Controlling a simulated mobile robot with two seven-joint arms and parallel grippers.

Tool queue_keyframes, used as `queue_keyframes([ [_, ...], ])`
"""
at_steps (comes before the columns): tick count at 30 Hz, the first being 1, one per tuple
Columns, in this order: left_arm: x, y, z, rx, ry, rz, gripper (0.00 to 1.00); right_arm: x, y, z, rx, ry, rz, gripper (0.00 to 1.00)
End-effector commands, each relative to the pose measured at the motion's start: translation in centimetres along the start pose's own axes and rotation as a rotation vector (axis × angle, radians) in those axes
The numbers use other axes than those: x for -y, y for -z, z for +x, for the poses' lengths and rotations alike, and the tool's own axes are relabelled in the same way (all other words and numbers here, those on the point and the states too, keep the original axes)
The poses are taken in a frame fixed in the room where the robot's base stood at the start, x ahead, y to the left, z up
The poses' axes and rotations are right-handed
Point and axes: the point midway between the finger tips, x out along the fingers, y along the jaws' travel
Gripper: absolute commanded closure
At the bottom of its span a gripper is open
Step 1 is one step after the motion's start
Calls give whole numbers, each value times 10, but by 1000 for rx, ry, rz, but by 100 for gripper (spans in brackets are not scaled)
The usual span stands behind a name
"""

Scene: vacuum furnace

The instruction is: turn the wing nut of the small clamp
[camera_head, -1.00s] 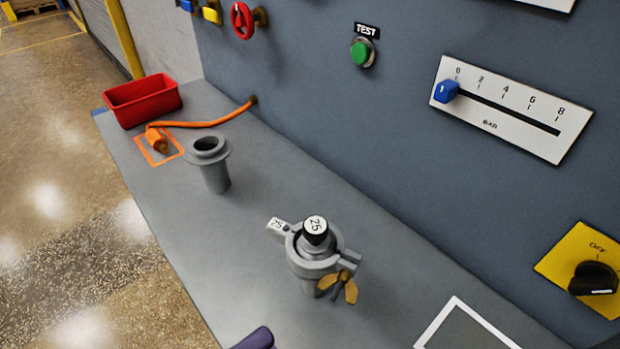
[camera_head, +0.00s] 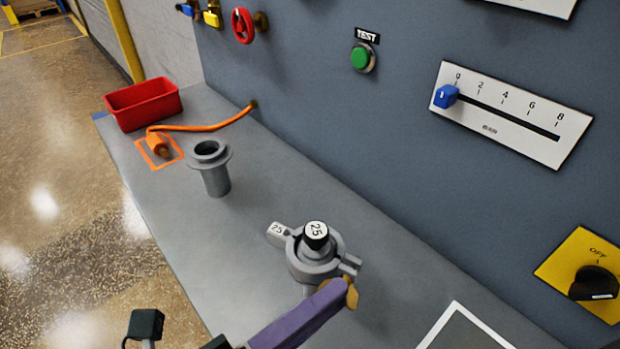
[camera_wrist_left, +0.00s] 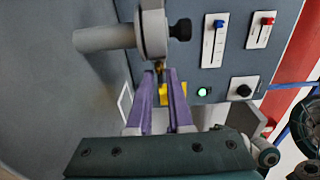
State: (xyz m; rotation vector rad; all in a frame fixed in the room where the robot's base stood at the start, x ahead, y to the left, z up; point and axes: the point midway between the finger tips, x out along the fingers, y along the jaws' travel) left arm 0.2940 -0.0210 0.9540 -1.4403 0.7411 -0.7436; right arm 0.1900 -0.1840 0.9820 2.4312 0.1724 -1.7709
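The fingers stand apart with a narrow gap; contact is not clear.
A second grey flanged pipe (camera_head: 214,172) stands behind on the bench. A red bin (camera_head: 142,106) and an orange hose (camera_head: 205,125) lie at the far end. The panel carries a green TEST button (camera_head: 361,57), a blue slider (camera_head: 445,96) and a black knob (camera_head: 594,283).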

Motion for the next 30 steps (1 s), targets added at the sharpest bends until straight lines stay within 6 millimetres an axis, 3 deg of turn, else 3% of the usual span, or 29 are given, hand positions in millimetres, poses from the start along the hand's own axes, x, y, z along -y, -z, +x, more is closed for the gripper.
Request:
queue_keyframes([
  [5, 0, 0, 0, 0, 0, 0, 100, -1, 0, 0, 0, -2, -1, 100],
  [22, 0, 0, 0, 0, -4, 8, 100, 0, 1, -1, -1, 1, 2, 100],
  [30, 2, 1, -1, -3, -45, 106, 100, 1, 3, -7, -2, 4, 5, 100],
])
